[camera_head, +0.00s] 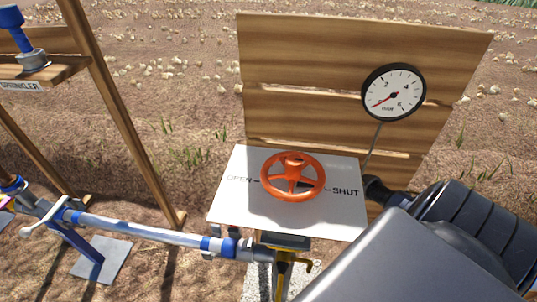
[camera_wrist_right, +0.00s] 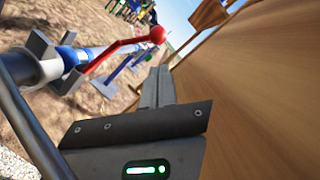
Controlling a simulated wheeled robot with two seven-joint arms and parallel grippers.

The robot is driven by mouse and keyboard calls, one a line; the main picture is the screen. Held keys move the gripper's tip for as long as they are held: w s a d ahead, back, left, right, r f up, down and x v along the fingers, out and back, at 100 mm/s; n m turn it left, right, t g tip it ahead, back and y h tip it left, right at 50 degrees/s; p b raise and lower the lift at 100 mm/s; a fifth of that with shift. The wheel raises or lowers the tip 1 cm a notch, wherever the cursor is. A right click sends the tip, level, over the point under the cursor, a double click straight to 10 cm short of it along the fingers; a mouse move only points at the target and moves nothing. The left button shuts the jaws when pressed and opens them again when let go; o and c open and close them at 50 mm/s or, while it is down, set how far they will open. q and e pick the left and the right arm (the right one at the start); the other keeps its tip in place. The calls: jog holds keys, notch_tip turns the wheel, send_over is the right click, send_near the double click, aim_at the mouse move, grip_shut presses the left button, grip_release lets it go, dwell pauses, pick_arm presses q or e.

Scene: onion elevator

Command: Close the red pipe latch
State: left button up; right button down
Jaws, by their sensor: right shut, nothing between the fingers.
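The red pipe latch (camera_wrist_right: 120,48) is a red lever with a ball knob at its end, seen in the right wrist view. It slants up and right from the blue-and-white pipe (camera_wrist_right: 72,62), with its knob standing off the pipe. My right gripper (camera_wrist_right: 158,80) is shut and empty, its fingertips just below the knob; I cannot tell whether they touch. In the head view the pipe (camera_head: 150,233) runs to a grey coupling, my right arm fills the lower right, and the latch and right gripper are hidden. My left gripper is in neither view.
An orange handwheel (camera_head: 292,188) sits on a white OPEN/SHUT plate (camera_head: 240,205). Behind it is a wooden board (camera_head: 300,75) with a pressure gauge (camera_head: 393,92). A wooden wall (camera_wrist_right: 250,90) stands close along the right of the wrist view. A wooden sprinkler stand (camera_head: 120,110) is at left.

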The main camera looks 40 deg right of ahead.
jog(key=x, duration=0.8)
